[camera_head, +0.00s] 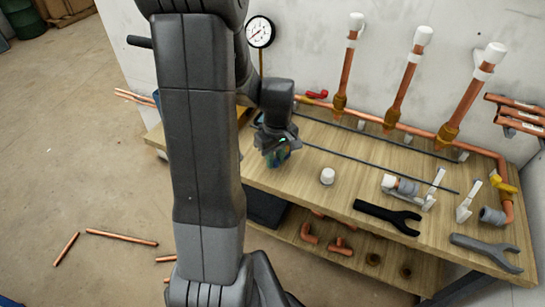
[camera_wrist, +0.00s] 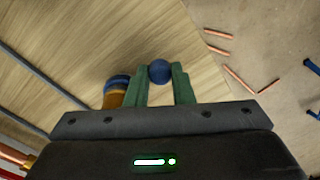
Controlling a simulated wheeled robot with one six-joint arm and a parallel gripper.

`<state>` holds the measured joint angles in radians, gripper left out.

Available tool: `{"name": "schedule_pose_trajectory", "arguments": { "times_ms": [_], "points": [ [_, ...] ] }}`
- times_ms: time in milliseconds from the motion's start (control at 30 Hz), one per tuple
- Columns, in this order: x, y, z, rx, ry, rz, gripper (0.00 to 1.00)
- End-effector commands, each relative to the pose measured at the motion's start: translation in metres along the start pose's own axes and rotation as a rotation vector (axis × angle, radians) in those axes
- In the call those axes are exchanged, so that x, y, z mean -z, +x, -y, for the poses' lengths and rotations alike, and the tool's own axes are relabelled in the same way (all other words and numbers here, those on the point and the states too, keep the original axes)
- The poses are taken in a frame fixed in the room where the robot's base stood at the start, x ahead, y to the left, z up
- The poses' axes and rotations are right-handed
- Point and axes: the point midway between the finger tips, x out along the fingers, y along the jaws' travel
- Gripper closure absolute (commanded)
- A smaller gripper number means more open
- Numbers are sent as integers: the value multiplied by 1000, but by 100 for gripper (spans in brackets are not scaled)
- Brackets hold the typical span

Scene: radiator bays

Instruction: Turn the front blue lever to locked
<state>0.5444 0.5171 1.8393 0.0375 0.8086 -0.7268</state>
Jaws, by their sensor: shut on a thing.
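The front blue lever (camera_wrist: 159,71) shows in the wrist view as a rounded blue end between my two green fingers. My gripper (camera_wrist: 160,78) is shut on it. A brass-coloured valve body (camera_wrist: 113,97) with a blue collar sits just left of the fingers. The lever's arm is hidden, so its angle cannot be told. In the head view my gripper (camera_head: 277,153) is low over the left part of the bench, and my arm hides much of the area around it.
The wooden bench (camera_head: 340,160) carries a white cap (camera_head: 327,176), a black wrench (camera_head: 388,216) and a grey wrench (camera_head: 486,252). Copper risers (camera_head: 399,93) stand along the wall. A red lever (camera_head: 317,94) is behind my gripper. Copper pipes (camera_head: 122,237) lie on the floor.

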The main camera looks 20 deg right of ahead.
Motion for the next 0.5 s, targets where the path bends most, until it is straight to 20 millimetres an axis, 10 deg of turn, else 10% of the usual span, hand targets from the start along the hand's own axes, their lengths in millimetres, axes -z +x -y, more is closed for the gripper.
{"name": "schedule_pose_trajectory", "arguments": {
  "times_ms": [500],
  "points": [
    [-12, -1, -11, -1, -257, 9, 100]
  ]
}}
